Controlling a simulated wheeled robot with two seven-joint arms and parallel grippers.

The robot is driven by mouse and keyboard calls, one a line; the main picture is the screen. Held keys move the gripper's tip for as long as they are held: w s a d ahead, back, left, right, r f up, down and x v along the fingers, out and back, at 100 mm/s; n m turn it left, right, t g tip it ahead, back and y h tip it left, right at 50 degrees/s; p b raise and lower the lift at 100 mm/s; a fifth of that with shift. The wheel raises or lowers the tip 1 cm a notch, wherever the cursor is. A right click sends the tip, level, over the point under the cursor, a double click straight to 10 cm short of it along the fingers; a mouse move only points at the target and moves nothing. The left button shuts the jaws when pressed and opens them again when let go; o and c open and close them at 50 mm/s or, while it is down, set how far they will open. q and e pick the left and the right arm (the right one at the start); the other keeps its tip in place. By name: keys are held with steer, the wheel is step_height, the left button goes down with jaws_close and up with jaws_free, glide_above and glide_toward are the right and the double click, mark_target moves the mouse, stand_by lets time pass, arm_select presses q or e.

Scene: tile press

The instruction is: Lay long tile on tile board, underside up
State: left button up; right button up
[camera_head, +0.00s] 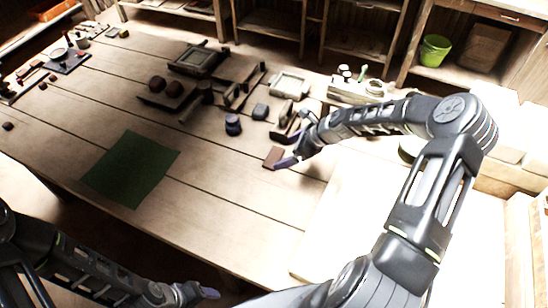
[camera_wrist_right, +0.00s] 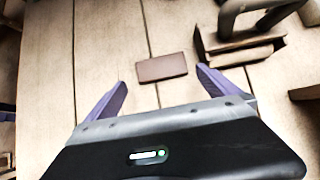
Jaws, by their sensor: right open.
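A brown rectangular tile (camera_head: 273,157) lies flat on the wooden table; it also shows in the right wrist view (camera_wrist_right: 162,67). I cannot tell which face of it is up. My right gripper (camera_head: 291,141) is open, with its purple fingers spread wide and the tile ahead of and between them in the right wrist view (camera_wrist_right: 162,80). It holds nothing. My left gripper (camera_head: 207,292) is low in the head view, partly hidden, and its opening is unclear. I cannot tell for certain which thing is the tile board.
A wooden block with a dark handle (camera_wrist_right: 238,42) stands close beside the tile. A green mat (camera_head: 130,169) lies left of centre with clear table around it. Dark blocks, trays and tools crowd the back. A pale tray (camera_head: 289,84) and a green bucket (camera_head: 434,50) stand farther back.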

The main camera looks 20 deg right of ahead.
mark_target(275, 157)
steer(key=shift+w+a+f+p, duration=0.25)
steer(key=shift+a+f+p, duration=0.05)
steer(key=shift+f+p, duration=0.1)
steer(key=p+x, duration=0.1)
steer(key=x, duration=0.3)
steer(key=shift+w+d+f, duration=0.1)
steer(key=shift+c, duration=0.4)
steer(key=c, duration=1.2)
